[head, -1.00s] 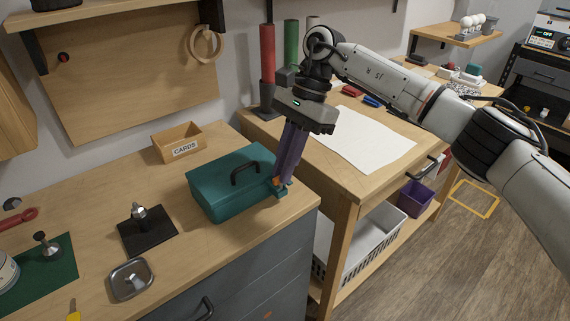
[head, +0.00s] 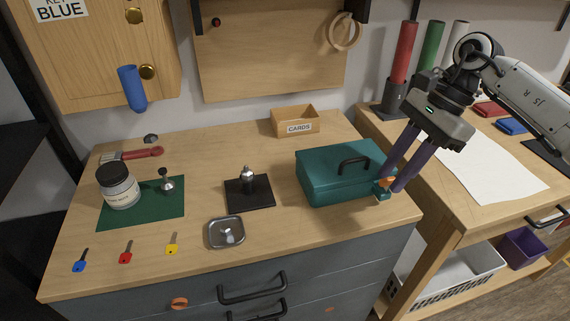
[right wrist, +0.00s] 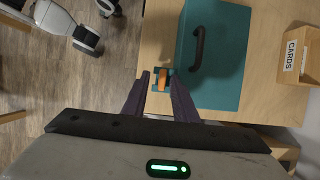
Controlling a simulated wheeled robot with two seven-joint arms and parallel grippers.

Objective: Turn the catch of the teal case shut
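The teal case (head: 325,180) stands on the wooden worktop with its lid down and a black handle on top. Its orange catch (head: 387,183) sits on a small teal block at the case's right front side. In the right wrist view the orange catch (right wrist: 163,79) lies roughly along the case's edge. My right gripper (head: 391,184) points down at the catch. In the right wrist view its two fingers (right wrist: 159,76) are apart, one on each side of the catch, with visible gaps. My left gripper is not in view.
A black pad (head: 262,197) with a metal-topped piece and a metal dish (head: 212,240) are left of the case. The CARDS box (head: 311,119) stands behind. A second bench with white paper (head: 480,165) is at right. Bare worktop lies in front of the case.

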